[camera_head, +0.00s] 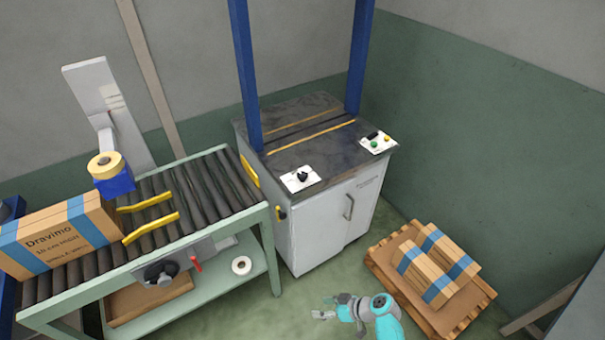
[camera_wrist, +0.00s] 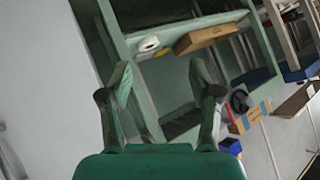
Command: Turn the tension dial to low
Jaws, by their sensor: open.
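A black dial (camera_head: 301,176) sits on a white plate (camera_head: 291,184) at the front left of the dark top of a white cabinet (camera_head: 325,226). Its lettering and setting are too small to read. My gripper (camera_head: 319,308) is low in front of the cabinet, below and apart from the dial. In the wrist view my gripper (camera_wrist: 160,85) has its fingers spread wide with nothing between them. The wrist view looks past the fingers at the conveyor's green frame (camera_wrist: 136,110); the dial does not show there.
Blue posts (camera_head: 245,75) rise from the cabinet. A panel with green and yellow buttons (camera_head: 377,142) is at its right corner. A roller conveyor (camera_head: 190,190) with a Dravimo carton (camera_head: 55,243) stands left. A pallet (camera_head: 460,318) with cartons is at right. Some floor before the cabinet is clear.

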